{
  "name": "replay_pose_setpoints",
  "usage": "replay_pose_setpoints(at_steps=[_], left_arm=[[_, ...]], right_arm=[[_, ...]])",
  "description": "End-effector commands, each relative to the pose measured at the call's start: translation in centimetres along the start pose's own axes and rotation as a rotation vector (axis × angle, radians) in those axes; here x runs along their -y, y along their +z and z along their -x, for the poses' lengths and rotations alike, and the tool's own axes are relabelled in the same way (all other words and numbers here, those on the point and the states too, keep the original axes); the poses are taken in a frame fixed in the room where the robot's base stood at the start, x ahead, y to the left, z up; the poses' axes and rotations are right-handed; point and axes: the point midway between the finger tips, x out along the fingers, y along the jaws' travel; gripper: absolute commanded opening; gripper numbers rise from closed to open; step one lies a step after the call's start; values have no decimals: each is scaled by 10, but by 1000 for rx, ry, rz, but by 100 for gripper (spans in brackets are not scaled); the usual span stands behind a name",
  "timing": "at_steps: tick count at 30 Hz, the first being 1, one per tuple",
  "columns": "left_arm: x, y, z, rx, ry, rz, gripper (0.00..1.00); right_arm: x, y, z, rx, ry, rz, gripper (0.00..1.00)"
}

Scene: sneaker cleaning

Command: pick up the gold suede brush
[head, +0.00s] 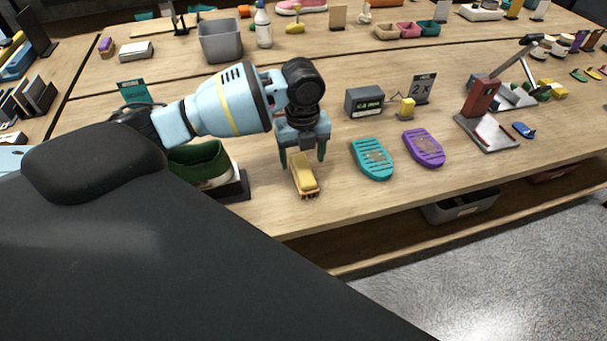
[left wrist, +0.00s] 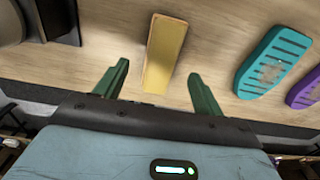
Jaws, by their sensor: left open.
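The gold suede brush (head: 303,173) lies on the wooden table near its front edge, with its yellow top up and bristles showing below at its near end. My left gripper (head: 302,158) is open above the brush, its two green fingers pointing down on either side of it in the head view. In the left wrist view the brush (left wrist: 164,52) lies beyond and between the open fingertips (left wrist: 158,82), apart from them. My right gripper is not in view.
A teal ribbed sole-shaped piece (head: 373,159) and a purple one (head: 424,147) lie to the right. A green shoe (head: 203,163) on a dark stand is left of the brush. A grey box (head: 364,101) stands behind. The table's front edge is close.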

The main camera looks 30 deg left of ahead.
Motion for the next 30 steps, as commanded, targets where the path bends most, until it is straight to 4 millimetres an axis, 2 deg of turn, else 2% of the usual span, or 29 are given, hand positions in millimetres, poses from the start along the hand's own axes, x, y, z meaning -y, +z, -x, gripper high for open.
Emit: replay_pose_setpoints(at_steps=[9,19,30], left_arm=[[1,-1,-42,-2,2,-1,69],[2,-1,-47,1,-1,-1,68],[2,0,-46,1,-1,-1,19]], right_arm=[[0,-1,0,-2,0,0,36],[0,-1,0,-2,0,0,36],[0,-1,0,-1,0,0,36]])
